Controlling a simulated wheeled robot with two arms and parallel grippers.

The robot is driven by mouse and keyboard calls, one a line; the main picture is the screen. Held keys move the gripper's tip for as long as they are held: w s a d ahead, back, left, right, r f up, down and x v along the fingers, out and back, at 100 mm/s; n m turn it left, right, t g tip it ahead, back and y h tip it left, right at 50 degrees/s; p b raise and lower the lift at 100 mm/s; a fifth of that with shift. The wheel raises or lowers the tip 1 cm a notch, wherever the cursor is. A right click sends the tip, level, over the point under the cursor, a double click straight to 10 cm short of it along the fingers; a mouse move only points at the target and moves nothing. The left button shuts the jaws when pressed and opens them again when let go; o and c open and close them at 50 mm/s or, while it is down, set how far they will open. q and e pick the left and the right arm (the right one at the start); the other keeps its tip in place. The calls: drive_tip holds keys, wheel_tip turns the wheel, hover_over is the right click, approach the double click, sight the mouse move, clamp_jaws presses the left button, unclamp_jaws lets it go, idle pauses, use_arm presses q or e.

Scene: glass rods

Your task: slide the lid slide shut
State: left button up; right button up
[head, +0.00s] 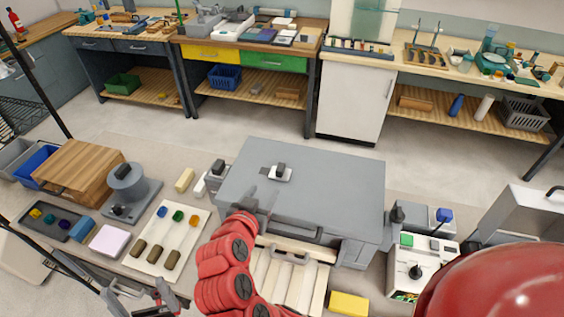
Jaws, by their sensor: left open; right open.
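The lid slide (285,176) is a small pale plate with a dark knob on top of the grey box-shaped unit (330,185). A small dark patch shows just left of the plate; I cannot tell whether it is an uncovered opening. My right gripper (260,201), on the red arm, is open over the unit's front left part, nearer to me than the slide and apart from it in the picture. Its fingers partly blend with the grey surface. My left gripper (140,298) is open and empty at the lower left edge, far from the slide.
A pale tray with coloured rods (190,217) and a round grey device (128,185) stand left of the unit. A control box with a joystick (418,268) is to its right. A yellow block (348,303) lies in front. The unit's top is otherwise clear.

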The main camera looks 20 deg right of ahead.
drive_tip(key=b, duration=0.1)
approach(280, 168)
drive_tip(key=x, duration=0.2)
drive_tip(key=shift+w+d+f, duration=0.1)
drive_tip(key=shift+d+f, duration=0.1)
drive_tip(key=shift+d, duration=0.05)
drive_tip(key=p+x, duration=0.4)
drive_tip(key=x, duration=0.2)
drive_tip(key=shift+w+d, duration=0.1)
drive_tip(key=shift+w, duration=0.25)
drive_tip(key=shift+w+d+f, duration=0.3)
drive_tip(key=shift+w+f, duration=0.1)
drive_tip(key=shift+w, duration=0.1)
clamp_jaws()
idle(0.3)
